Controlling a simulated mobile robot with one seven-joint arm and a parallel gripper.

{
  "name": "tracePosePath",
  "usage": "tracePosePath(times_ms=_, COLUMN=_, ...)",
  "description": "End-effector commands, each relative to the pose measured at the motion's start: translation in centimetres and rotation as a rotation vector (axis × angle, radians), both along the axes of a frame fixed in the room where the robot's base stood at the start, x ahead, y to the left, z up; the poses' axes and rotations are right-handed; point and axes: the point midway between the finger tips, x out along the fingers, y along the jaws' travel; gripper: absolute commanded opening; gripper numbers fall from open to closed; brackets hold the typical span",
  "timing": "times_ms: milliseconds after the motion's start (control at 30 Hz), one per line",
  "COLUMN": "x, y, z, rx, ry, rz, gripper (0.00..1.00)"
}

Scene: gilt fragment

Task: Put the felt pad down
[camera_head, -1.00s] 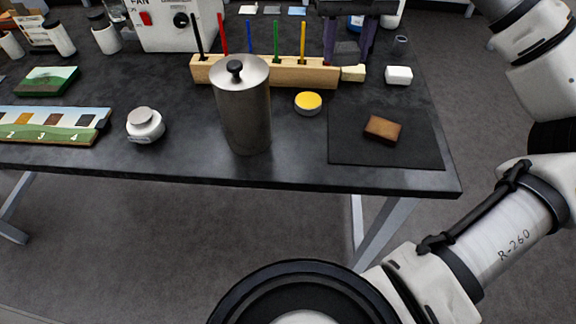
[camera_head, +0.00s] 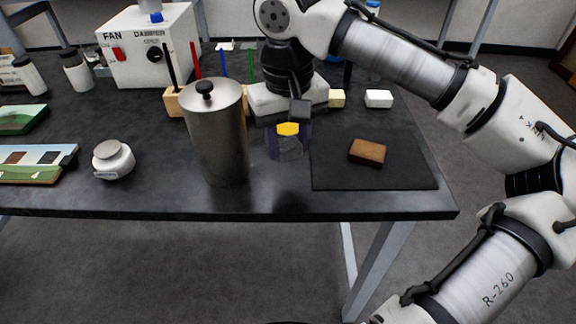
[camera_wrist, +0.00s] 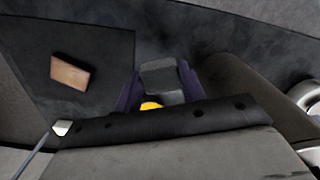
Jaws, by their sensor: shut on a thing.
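A grey pad, which I take to be the felt pad (camera_head: 291,148), is between the purple fingers of my gripper (camera_head: 288,145). In the wrist view the pad (camera_wrist: 162,77) is gripped between both fingertips. I cannot tell whether the pad touches the tabletop.
A brown block (camera_head: 367,151) lies on the black mat. A white block (camera_head: 378,98) and a cream block (camera_head: 337,98) stand behind. A small white jar (camera_head: 113,160) is left of the canister. The dark tabletop (camera_head: 150,193) is clear along the front edge.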

Motion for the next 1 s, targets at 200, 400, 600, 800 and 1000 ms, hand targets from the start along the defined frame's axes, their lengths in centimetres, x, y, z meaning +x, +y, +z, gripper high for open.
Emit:
tracePosePath(times_ms=200, x=0.0, y=0.0, z=-1.9, rx=-0.001, ry=0.0, rz=0.0, gripper=0.21)
tracePosePath(times_ms=400, x=0.0, y=0.0, z=-4.5, rx=-0.001, ry=0.002, rz=-0.001, gripper=0.21)
tracePosePath(times_ms=600, x=0.0, y=0.0, z=-6.0, rx=0.0, ry=0.0, rz=-0.001, gripper=0.21)
tracePosePath(times_ms=800, x=0.0, y=0.0, z=-6.0, rx=0.001, ry=0.0, rz=0.0, gripper=0.21)
tracePosePath(times_ms=1000, x=0.0, y=0.0, z=-6.3, rx=0.0, ry=0.0, rz=0.0, gripper=0.53)
